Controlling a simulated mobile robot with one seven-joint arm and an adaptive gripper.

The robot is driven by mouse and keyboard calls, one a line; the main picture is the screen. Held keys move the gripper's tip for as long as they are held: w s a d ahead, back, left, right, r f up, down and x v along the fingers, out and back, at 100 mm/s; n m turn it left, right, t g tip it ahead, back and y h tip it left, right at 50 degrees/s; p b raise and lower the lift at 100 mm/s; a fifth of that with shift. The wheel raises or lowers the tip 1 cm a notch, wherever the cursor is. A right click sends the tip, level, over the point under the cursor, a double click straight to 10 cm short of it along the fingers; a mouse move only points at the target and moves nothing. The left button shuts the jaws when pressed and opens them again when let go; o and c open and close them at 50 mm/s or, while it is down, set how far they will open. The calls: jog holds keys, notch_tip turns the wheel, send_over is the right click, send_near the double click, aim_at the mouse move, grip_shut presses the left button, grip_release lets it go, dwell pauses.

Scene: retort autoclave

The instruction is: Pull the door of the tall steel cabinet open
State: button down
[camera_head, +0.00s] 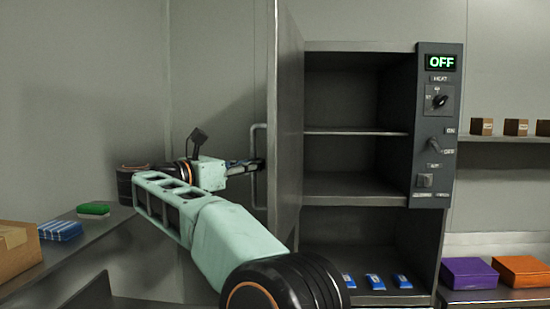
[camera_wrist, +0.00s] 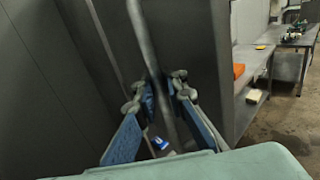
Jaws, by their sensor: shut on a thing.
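The tall steel cabinet (camera_head: 350,187) stands in the middle of the head view with its door (camera_head: 286,130) swung wide open to the left, seen nearly edge-on. Its shelves show; blue-and-white packs (camera_head: 374,281) lie on the lowest one. The door's long vertical bar handle (camera_head: 257,140) is on the door's left-facing side. My gripper (camera_head: 258,165) reaches the handle from the left. In the wrist view, the handle (camera_wrist: 143,40) runs between the two fingers of my gripper (camera_wrist: 162,97), which are shut around it. The exact finger contact is partly hidden.
A control panel (camera_head: 433,125) reading OFF is on the cabinet's right side. A left counter (camera_head: 95,245) holds a cardboard box (camera_head: 18,255), a blue striped pack (camera_head: 60,231) and a green item (camera_head: 93,209). Purple (camera_head: 468,273) and orange (camera_head: 522,271) boxes stand at right.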

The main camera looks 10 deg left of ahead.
jog(key=shift+a+r, duration=0.1)
jog(key=shift+a, duration=0.1)
dwell(0.3)
jog(key=c, duration=2)
grip_release()
jog(key=shift+s+a, duration=0.1)
jog(key=shift+s, duration=0.05)
jog(key=shift+c, duration=0.2)
jog(key=v, duration=1.2)
